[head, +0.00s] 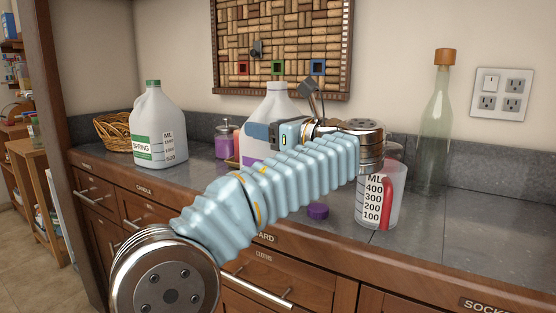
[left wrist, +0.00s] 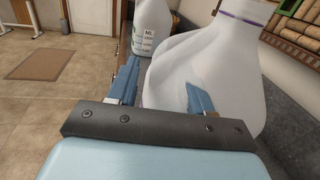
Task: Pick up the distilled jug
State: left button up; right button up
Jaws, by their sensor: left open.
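The jug in the middle of the counter (head: 279,98) is white and open-topped. Its label is mostly hidden behind my left arm, with a bit of purple low down. It also fills the right of the left wrist view (left wrist: 228,70), with a purple ring at its neck. My left gripper (head: 256,131) is open at this jug. In the left wrist view, the gripper (left wrist: 161,78) has the jug's near side between its fingers, one finger overlapping the jug; contact cannot be told. A second white jug (head: 157,118), green-capped and labelled SPRING, stands to the left.
A purple cap (head: 318,211) lies on the counter. A measuring cup (head: 391,205) with a red handle and a tall corked bottle (head: 437,130) stand to the right. A wicker basket (head: 112,130) and a purple jar (head: 222,144) stand toward the back. A corkboard (head: 285,45) hangs behind.

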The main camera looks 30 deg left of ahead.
pick_arm(q)
jog(key=shift+x, duration=0.95)
jog(key=shift+c, duration=0.5)
grip_shut()
jog(key=shift+r, duration=0.1)
